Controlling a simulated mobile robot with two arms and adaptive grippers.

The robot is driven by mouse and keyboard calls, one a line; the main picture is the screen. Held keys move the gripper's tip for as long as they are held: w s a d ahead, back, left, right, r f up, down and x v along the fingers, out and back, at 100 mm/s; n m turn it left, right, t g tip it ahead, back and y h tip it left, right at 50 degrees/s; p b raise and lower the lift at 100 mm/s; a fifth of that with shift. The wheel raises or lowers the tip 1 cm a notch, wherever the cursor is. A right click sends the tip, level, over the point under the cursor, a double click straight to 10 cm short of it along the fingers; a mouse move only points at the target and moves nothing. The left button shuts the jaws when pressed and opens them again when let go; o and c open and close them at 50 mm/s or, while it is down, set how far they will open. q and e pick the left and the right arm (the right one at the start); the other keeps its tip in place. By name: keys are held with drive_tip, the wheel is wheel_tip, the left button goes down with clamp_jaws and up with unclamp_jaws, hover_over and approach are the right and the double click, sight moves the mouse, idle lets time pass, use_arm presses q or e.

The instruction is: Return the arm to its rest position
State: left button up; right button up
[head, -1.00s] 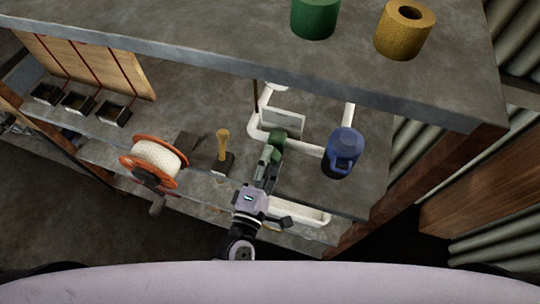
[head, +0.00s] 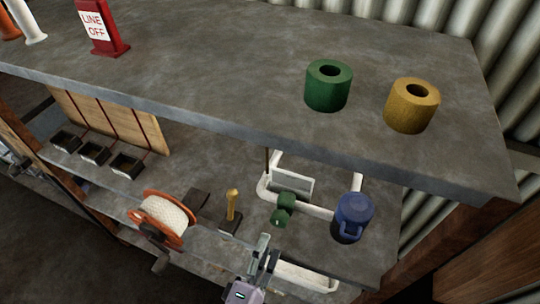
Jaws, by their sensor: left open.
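My left gripper (head: 267,250) shows at the bottom centre of the head view, with its fingers pointing up the picture. It is open and nothing shows between its fingers. It is just below and apart from a green fitting (head: 286,203) by the white pipe frame (head: 322,212) on the lower shelf. The rest of the left arm is cut off by the bottom edge.
The upper shelf (head: 220,70) overhangs, bearing a green roll (head: 328,88), a yellow roll (head: 411,108) and a red sign (head: 100,30). Near the gripper are a blue jug (head: 354,212), a yellow-handled tool (head: 232,204) and a rope reel (head: 165,217). Black trays (head: 95,152) stand left.

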use_arm(q)
drive_tip(key=shift+r, duration=0.25)
use_arm(e)
drive_tip(key=shift+r, duration=0.2)
